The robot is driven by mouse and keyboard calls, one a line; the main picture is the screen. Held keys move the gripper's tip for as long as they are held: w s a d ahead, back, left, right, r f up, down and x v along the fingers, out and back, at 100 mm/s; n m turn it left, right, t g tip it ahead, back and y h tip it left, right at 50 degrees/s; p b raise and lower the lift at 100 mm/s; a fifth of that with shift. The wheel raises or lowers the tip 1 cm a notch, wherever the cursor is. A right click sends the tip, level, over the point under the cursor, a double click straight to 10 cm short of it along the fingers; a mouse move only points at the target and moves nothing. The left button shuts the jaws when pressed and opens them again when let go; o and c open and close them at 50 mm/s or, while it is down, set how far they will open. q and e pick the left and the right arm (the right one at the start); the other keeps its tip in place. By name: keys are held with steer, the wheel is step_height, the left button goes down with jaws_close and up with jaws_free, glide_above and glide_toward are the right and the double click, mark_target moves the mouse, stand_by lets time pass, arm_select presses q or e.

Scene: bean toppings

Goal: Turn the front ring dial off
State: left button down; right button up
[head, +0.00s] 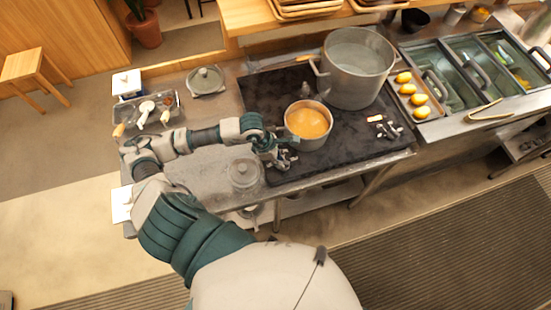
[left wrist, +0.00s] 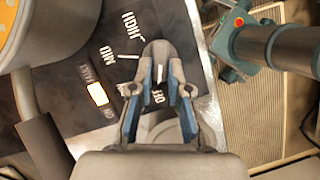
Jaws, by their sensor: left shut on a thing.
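The front ring dial (left wrist: 157,55) is a dark grey knob with a white mark, seen in the left wrist view among white HIGH, MID and OFF labels on the black panel. My left gripper (left wrist: 158,82) has its fingers around the dial and is shut on it; the white mark shows between the fingers. A small indicator (left wrist: 97,93) beside the dial glows white-orange. In the head view my left gripper (head: 284,159) is at the front edge of the black cooktop (head: 345,150) and hides the dial. My right gripper is not in view.
A small pot of orange soup (head: 308,122) stands on the cooktop right beside my left gripper. A large steel pot (head: 356,68) stands behind it. A second control (head: 384,127) is at the right.

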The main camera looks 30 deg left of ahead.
arm_select(q)
steer(key=c, duration=1.3)
jaws_free()
steer(key=shift+d, duration=0.4)
steer(key=shift+o, duration=0.9)
steer(key=shift+w+d, duration=0.1)
steer(key=shift+d, duration=0.05)
steer(key=shift+w+d, duration=0.2)
steer(key=shift+d, duration=0.1)
steer(key=shift+r, duration=0.1)
steer(key=v, duration=1.1)
steer(key=shift+d+r, duration=0.2)
steer(key=shift+r, duration=0.25)
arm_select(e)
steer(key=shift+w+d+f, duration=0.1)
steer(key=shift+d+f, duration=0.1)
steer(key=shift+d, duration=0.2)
arm_select(q)
steer(key=shift+a, duration=0.1)
